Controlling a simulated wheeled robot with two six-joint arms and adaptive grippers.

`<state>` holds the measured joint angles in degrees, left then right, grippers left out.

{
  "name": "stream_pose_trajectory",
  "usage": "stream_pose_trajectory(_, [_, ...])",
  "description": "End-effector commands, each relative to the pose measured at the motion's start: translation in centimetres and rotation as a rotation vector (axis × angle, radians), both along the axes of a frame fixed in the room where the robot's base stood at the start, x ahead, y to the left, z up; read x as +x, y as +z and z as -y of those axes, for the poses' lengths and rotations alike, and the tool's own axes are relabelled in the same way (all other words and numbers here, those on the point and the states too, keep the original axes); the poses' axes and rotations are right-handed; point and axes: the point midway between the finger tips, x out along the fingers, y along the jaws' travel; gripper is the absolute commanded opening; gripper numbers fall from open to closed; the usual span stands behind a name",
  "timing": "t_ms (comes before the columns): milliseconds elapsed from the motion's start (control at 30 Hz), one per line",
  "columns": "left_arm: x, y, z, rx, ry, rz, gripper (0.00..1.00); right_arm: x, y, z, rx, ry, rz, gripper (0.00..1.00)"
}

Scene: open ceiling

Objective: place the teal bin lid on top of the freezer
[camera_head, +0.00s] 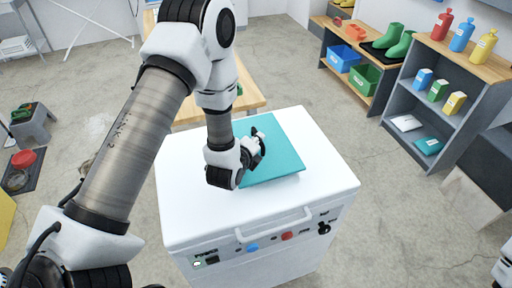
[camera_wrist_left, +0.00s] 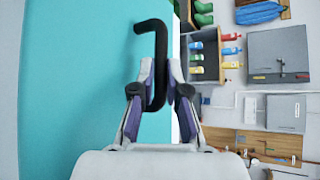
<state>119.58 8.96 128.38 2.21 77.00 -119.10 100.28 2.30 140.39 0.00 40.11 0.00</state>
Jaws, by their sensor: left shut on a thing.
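The teal bin lid (camera_head: 281,161) is a flat square panel over the white top of the freezer (camera_head: 195,205). It lies roughly level over the middle and back of that top, with a thin shadow along its front edge. I cannot tell whether it touches or hovers just above. My left gripper (camera_head: 257,143) is over the lid's left part, shut on its dark handle. In the left wrist view the lid (camera_wrist_left: 70,90) fills the left side, and its black bent handle (camera_wrist_left: 153,45) runs between the fingers of my left gripper (camera_wrist_left: 160,92). My right gripper is out of view.
A wooden table (camera_head: 247,95) stands behind the freezer. Shelves at the right hold bottles, green boots (camera_head: 389,38), a blue bin (camera_head: 344,58) and a green bin (camera_head: 364,78). Bare freezer top shows in front of the lid.

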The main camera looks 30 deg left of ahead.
Motion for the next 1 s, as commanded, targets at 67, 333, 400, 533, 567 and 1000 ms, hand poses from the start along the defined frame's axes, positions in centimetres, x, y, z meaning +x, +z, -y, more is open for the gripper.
stream_pose_trajectory(67, [-0.3, -1.8, 0.0, 0.0, 0.0, -0.01, 0.0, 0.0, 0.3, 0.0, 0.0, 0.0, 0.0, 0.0])
stream_pose_trajectory(333, [-0.2, -2.8, 0.0, -0.001, -0.001, -0.006, 0.0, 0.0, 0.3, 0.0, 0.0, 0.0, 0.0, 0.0])
stream_pose_trajectory(400, [-0.2, -3.0, 0.0, -0.001, -0.001, -0.006, 0.0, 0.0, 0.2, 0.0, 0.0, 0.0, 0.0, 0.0])
stream_pose_trajectory(533, [-0.3, -3.1, 0.0, -0.001, 0.0, -0.007, 0.31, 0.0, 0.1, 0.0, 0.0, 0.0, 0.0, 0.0])
stream_pose_trajectory(567, [-0.3, -3.1, 0.0, -0.001, 0.0, -0.007, 0.39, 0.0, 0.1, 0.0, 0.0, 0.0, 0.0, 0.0])
stream_pose_trajectory(1000, [-1.5, -2.5, 0.2, -0.001, 0.0, -0.009, 0.39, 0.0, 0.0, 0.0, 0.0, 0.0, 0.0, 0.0])
